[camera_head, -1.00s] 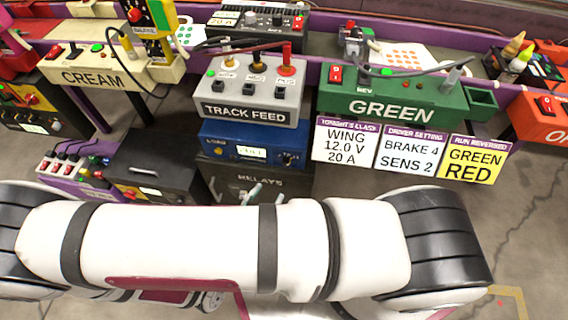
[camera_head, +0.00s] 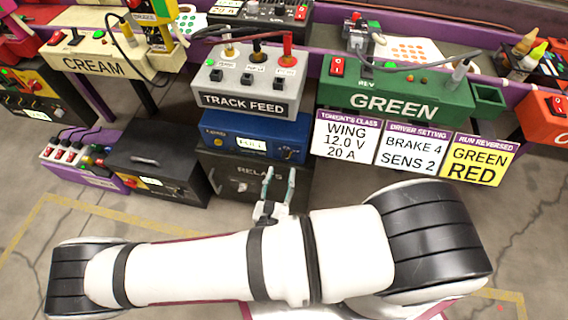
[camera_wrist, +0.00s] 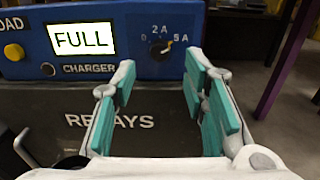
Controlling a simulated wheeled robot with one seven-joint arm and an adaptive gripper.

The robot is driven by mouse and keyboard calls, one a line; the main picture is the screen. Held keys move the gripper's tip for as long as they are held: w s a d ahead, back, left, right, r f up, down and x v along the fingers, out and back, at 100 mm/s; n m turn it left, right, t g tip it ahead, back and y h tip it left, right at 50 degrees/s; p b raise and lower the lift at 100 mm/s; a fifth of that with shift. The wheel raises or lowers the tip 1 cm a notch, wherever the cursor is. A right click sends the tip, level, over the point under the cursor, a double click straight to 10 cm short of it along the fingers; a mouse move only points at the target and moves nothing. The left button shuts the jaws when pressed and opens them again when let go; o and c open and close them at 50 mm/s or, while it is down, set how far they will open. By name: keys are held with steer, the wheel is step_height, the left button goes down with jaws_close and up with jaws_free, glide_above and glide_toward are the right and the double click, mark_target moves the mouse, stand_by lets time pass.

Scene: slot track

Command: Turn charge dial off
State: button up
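The blue charger box (camera_head: 250,136) sits under the track feed box. In the wrist view its face (camera_wrist: 135,70) has a lit display reading FULL (camera_wrist: 81,39). The charge dial (camera_wrist: 160,50) is a small dark knob between scale marks 2 A and 5 A. Its pointer seems to lean up and right toward 5 A, but it is small. In the head view the dial (camera_head: 287,154) is at the box's right end. My gripper (camera_wrist: 162,75) is open and empty, its teal fingers spread below and either side of the dial, apart from it. The head view also shows my gripper (camera_head: 279,176).
A dark relays box (camera_head: 225,178) stands under the charger. The grey track feed box (camera_head: 250,88) with plugged leads is above. The green control box (camera_head: 395,100) and hanging signs (camera_head: 346,137) are to the right. A purple post (camera_wrist: 285,60) stands right of the charger.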

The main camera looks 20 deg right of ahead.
mark_target(285, 159)
steer(key=shift+b+x, duration=0.55)
steer(key=shift+x, duration=2.1)
jaws_close()
